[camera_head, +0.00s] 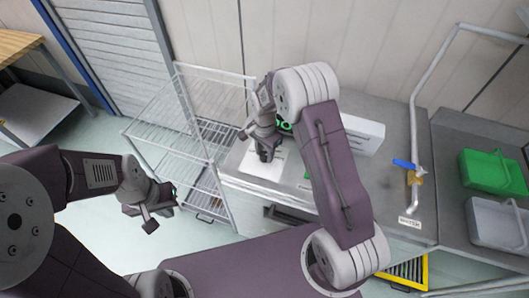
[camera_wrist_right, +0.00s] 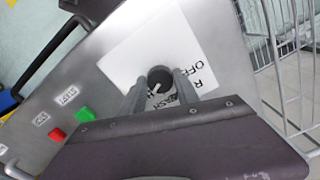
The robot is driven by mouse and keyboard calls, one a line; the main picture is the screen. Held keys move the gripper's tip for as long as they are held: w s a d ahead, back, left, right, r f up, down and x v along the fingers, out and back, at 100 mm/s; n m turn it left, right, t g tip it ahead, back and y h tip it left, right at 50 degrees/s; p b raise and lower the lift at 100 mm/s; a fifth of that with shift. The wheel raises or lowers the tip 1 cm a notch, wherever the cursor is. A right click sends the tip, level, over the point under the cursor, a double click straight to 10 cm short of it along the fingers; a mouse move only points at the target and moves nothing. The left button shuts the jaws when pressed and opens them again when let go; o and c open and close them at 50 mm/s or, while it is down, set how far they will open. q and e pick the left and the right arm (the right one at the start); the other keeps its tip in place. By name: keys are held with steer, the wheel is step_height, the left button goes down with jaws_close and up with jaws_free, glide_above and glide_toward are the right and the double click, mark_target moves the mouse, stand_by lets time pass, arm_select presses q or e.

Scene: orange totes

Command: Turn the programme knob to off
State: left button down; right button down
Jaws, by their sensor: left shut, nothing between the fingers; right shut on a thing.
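The black programme knob (camera_wrist_right: 160,78) shows in the right wrist view, with a short white pointer mark on its face. It sits on a white plate (camera_wrist_right: 135,52) with printed black words; OFF is to the upper right of the knob, and WASH is partly hidden below it. My right gripper (camera_wrist_right: 160,88) is shut on the knob, one finger on each side. In the head view my right gripper (camera_head: 265,152) is over the white plate (camera_head: 262,165) and hides the knob. My left gripper (camera_head: 150,212) is shut and empty, away from the panel at the lower left.
A green button (camera_wrist_right: 84,113) and a red button (camera_wrist_right: 57,135) are on the same grey panel. A white wire rack (camera_head: 190,120) stands close left of it. A tap with a blue handle (camera_head: 404,164) and a green tote (camera_head: 490,172) are to the right.

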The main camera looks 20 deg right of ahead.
steer(key=n, duration=0.7)
steer(key=shift+p, duration=0.35)
steer(key=n, duration=1.2)
steer(key=shift+n+p, duration=0.35)
steer(key=shift+n, duration=0.05)
steer(key=n, duration=0.3)
steer(key=shift+n, duration=1.8)
steer(key=shift+f, duration=0.1)
